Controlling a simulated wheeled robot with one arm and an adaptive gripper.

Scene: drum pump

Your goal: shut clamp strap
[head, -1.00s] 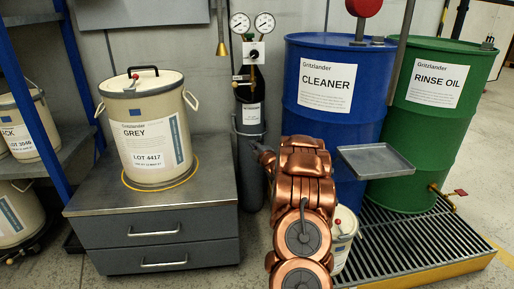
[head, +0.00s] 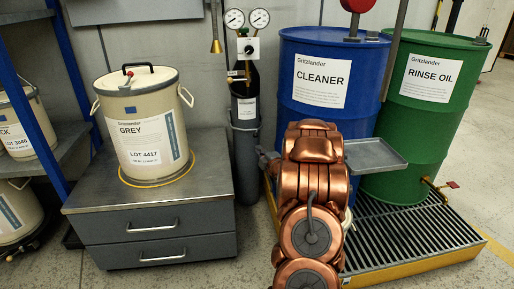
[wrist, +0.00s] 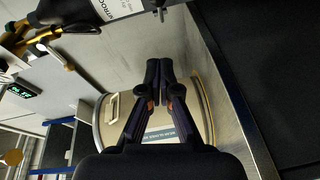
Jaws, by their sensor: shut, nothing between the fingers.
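A dark gas cylinder (head: 246,165) stands against the wall, and a grey band (head: 246,127), which looks like the clamp strap, runs around it below its label. I cannot tell whether the strap is fastened. My gripper (head: 262,158) is small and partly hidden by my copper arm in the head view, near the cylinder's right side. In the wrist view my gripper (wrist: 159,68) is shut and empty. The cylinder (wrist: 84,12) lies across the top left there, with its label and a small dark knob-like part (wrist: 160,8) beyond the fingertips. The gap between fingertips and strap is unclear.
A grey drawer cabinet (head: 155,225) bearing the GREY pail (head: 140,125) stands left of the cylinder. Blue (head: 320,120) and green (head: 425,140) drums stand on a grated pallet (head: 410,240) at right. A small tray (head: 374,154) sticks out before the blue drum.

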